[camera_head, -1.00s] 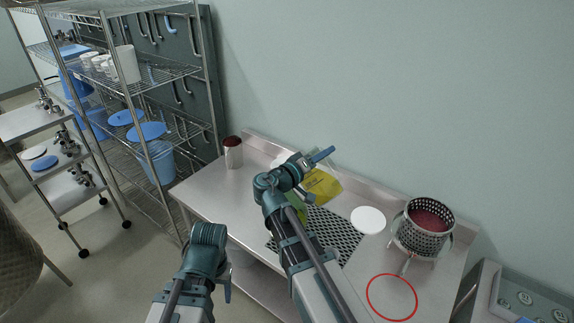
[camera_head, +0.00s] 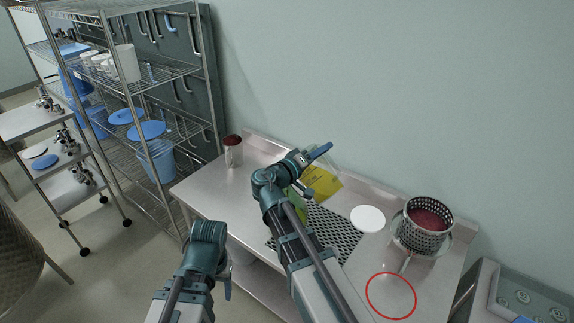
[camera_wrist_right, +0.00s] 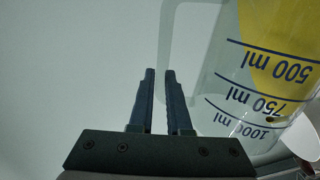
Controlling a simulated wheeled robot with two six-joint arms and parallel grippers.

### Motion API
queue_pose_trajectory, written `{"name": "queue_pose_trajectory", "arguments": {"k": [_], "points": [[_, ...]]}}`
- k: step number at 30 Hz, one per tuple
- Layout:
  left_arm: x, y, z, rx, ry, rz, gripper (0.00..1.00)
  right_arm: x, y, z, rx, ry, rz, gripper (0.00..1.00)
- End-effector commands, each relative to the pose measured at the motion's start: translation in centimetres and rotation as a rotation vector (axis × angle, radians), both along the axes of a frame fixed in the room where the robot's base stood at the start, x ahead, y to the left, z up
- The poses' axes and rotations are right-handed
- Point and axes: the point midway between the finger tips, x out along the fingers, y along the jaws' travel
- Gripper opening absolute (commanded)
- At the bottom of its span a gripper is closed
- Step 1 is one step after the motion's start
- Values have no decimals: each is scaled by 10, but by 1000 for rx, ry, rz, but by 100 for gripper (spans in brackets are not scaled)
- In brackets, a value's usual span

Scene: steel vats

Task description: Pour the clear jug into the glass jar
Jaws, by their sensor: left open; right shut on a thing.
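The clear jug (camera_wrist_right: 240,95) has blue volume marks, which read upside down in the right wrist view. Yellow shows in or through it. In the head view the jug (camera_head: 328,165) is a faint clear shape beside my right gripper (camera_head: 320,152). The fingers of that gripper (camera_wrist_right: 160,102) are closed on the jug's handle, above the back of the table. A jar (camera_head: 233,152) with dark red at its top stands at the table's left end; I cannot tell if it is the glass jar. My left gripper (camera_head: 228,285) is low at the table's front, mostly hidden by its own arm.
The steel table (camera_head: 205,190) holds a black perforated mat (camera_head: 335,228), a yellow sheet (camera_head: 325,182), a white disc (camera_head: 368,219) and a perforated basket (camera_head: 425,230) with red contents. A red ring (camera_head: 391,296) marks bare tabletop. A wire rack (camera_head: 165,75) stands left.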

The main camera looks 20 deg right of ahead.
Motion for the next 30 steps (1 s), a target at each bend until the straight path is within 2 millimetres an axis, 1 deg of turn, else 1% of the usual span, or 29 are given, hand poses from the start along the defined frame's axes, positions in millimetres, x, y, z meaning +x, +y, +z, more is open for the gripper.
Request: {"name": "queue_pose_trajectory", "arguments": {"k": [30], "points": [[0, 0, 4, 0, 0, 0, 63, 3, 2, 4, -16, 25, 0, 0]]}}
